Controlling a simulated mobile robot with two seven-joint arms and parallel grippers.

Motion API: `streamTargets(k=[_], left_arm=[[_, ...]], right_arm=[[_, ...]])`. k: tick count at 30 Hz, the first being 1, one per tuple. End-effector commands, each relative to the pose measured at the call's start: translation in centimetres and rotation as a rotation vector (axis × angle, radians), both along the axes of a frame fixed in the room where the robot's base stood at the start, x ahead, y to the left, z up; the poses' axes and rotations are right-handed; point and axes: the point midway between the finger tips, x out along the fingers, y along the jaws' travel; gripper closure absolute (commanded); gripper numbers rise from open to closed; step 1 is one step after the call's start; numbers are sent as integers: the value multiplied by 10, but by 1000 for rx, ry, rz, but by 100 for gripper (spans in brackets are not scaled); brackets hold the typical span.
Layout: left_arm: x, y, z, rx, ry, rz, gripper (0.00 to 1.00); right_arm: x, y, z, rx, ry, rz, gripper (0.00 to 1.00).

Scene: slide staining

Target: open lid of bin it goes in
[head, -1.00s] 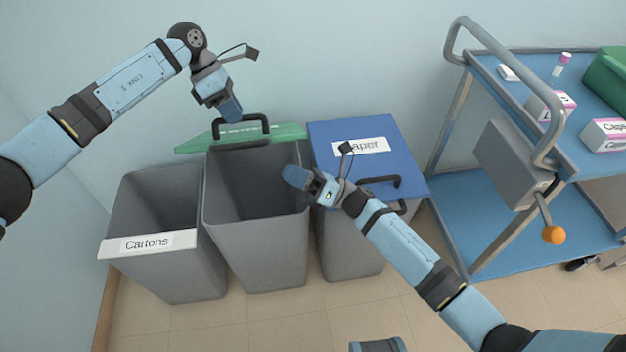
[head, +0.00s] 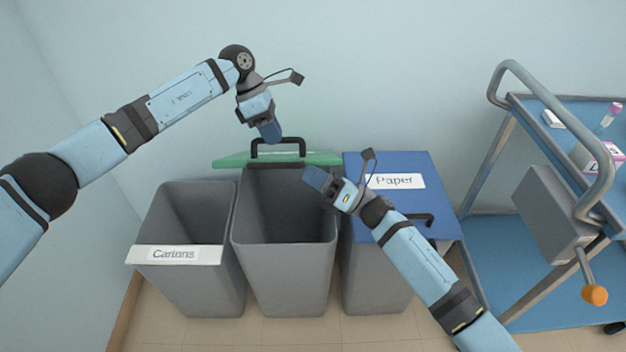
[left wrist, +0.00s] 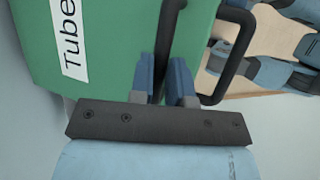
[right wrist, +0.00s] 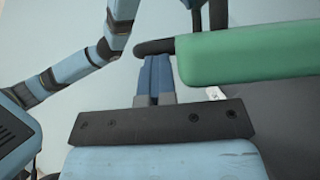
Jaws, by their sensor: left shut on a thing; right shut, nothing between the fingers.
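The green lid (head: 230,160) of the middle grey bin (head: 285,275) stands open at the bin's back edge. Its label, partly cut off in the left wrist view, starts with "Tube". My left gripper (head: 271,136) is shut on the lid's black handle (head: 300,148); the handle passes between its fingers in the left wrist view (left wrist: 168,80). My right gripper (head: 316,182) is shut and empty above the right part of the middle bin's opening. The right wrist view shows its closed fingers (right wrist: 155,75) beside the lid's edge (right wrist: 250,55).
The open "Cartons" bin (head: 200,285) stands at the left. The "Paper" bin's blue lid (head: 385,165) is closed, with my right arm over it. A blue cart (head: 490,240) with a grey rail stands at the right. A wall is close behind the bins.

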Motion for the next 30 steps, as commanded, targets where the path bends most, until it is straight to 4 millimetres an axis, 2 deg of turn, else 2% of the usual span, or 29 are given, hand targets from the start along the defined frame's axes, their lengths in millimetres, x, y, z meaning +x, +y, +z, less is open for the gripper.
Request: streamTargets(k=[1, 8, 9, 12, 25, 30], left_arm=[[-4, 0, -9, 8, 14, -3, 100], [-7, -1, -12, 11, 22, -8, 100], [-7, -1, -12, 11, 22, -8, 76], [-7, -1, -11, 11, 21, -9, 58], [-4, -1, -6, 6, 14, -7, 58], [1, 5, 10, 6, 11, -5, 58]], right_arm=[[6, -1, 11, 7, -10, -6, 100], [7, -1, 16, 12, -14, -7, 100], [7, -1, 16, 13, -14, -8, 100], [7, 0, 16, 12, -14, -6, 100], [4, 1, 12, 8, -9, -1, 100], [4, 2, 11, 7, -8, 0, 100]])
